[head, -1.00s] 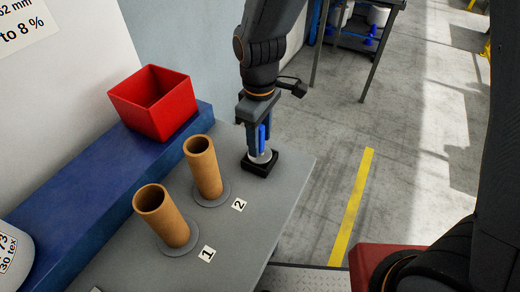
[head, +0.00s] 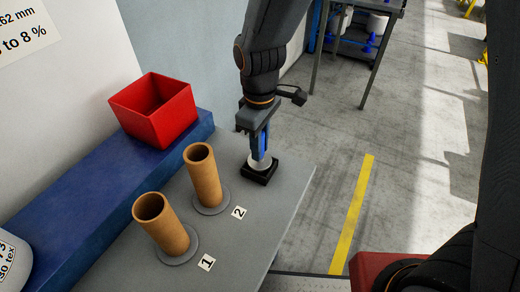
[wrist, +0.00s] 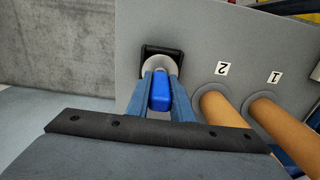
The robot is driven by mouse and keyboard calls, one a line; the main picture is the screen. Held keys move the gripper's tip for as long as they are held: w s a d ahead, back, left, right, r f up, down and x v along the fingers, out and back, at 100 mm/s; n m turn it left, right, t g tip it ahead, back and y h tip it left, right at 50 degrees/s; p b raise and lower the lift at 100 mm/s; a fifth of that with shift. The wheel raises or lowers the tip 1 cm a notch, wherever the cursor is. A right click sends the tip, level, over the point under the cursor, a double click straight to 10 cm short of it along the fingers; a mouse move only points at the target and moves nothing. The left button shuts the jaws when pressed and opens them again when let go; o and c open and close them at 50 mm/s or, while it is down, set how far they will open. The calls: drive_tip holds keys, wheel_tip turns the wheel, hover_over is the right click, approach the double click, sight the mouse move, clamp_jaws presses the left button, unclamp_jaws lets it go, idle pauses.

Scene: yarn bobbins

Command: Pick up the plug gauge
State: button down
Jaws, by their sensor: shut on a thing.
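The plug gauge has a blue handle (wrist: 160,92) and a pale metal end (head: 260,162). It stands upright at a small black holder (head: 262,175) on the grey table. My gripper (head: 259,143) points down over it and is shut on the blue handle, with a finger on each side in the wrist view. The metal end sits below the fingertips at the black holder; I cannot tell whether it is clear of it.
Two brown tubes (head: 204,176) (head: 162,224) stand on round bases left of the holder, by labels 2 and 1. A red bin (head: 155,112) sits on a blue ledge (head: 100,205) behind them. The table's right edge is close to the holder.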

wheel_tip(320, 180, up, 10)
drive_tip(key=shift+f+b, duration=0.2)
drive_tip(key=shift+b, duration=0.8)
wheel_tip(320, 180, up, 14)
drive_tip(key=p, duration=1)
drive_tip(key=shift+f+p, duration=0.15)
drive_tip(key=shift+p, duration=0.25)
drive_tip(key=shift+f, duration=0.1)
